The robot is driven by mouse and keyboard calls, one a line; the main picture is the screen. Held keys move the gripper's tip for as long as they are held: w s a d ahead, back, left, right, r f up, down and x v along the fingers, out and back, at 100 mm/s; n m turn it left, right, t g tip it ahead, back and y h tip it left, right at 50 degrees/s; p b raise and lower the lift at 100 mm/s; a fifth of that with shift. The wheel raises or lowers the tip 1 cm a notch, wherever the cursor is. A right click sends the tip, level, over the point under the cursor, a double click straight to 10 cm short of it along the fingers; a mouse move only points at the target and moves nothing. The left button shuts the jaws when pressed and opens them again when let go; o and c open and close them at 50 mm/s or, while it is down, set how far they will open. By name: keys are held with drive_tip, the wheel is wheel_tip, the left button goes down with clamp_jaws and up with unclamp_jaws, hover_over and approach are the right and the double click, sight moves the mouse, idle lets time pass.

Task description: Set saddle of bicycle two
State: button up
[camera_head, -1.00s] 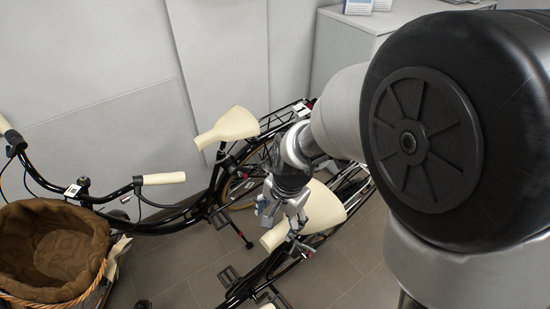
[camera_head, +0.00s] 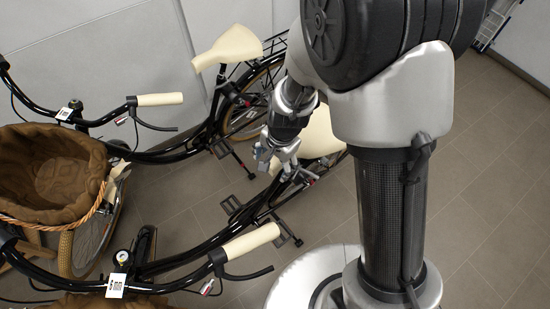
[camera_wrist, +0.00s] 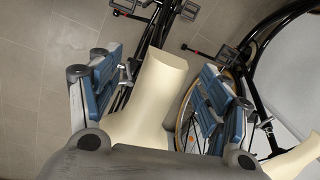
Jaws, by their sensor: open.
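The cream saddle of the nearer black bicycle (camera_head: 322,138) is partly hidden behind my arm in the head view. Its narrow end shows in the wrist view (camera_wrist: 158,85), between the two blue-padded fingers of my gripper (camera_wrist: 160,95). My gripper is open, with a gap between the saddle and each finger. In the head view my gripper (camera_head: 283,168) is over the saddle's front part. The farther bicycle's cream saddle (camera_head: 230,47) is uncovered. The nearer bicycle's black frame (camera_head: 205,248) runs down to the left.
A brown-lined basket (camera_head: 48,172) stands at the left. Tags hang on both handlebars, the nearer one reading "6 mm" (camera_head: 117,285). Cream grips (camera_head: 251,241) stick out. A grey wall is behind the bicycles, and tiled floor (camera_head: 485,200) is free at the right.

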drive_tip(key=shift+c, duration=0.5)
clamp_jaws()
drive_tip(key=c, duration=0.5)
unclamp_jaws()
drive_tip(key=c, duration=0.6)
drive_tip(key=shift+w+r, duration=0.1)
drive_tip(key=shift+r, duration=0.15)
drive_tip(key=shift+c, duration=0.2)
drive_tip(key=shift+w+d+r+p, duration=0.1)
drive_tip(key=shift+d+r+p, duration=0.05)
drive_tip(key=shift+r+p, duration=0.3)
drive_tip(key=shift+w+d+r+p, duration=0.1)
drive_tip(key=shift+d+r+p, duration=0.05)
drive_tip(key=shift+r+p, duration=0.3)
